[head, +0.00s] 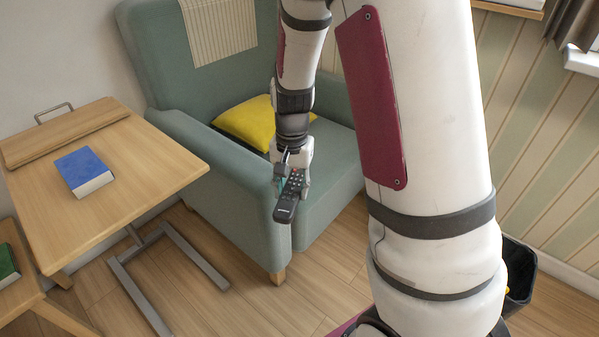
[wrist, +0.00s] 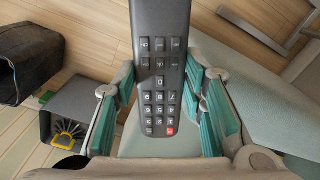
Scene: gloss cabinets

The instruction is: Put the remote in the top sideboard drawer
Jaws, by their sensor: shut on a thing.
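The remote (head: 289,196) is black with rows of buttons and one red button. It is held by my gripper (head: 292,172), in front of the green armchair's seat and arm. In the wrist view the remote (wrist: 160,62) lies between the teal finger pads of my gripper (wrist: 162,112), its long end reaching up out of the picture. The gripper is shut on the remote. No sideboard or drawer can be made out for certain in either view.
A green armchair (head: 185,135) with a yellow cushion (head: 243,121) stands behind my gripper. At left is a wooden overbed table (head: 150,150) with a blue book (head: 83,171). A green book (head: 7,262) lies at the lower left. A dark bin (head: 520,275) stands at right.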

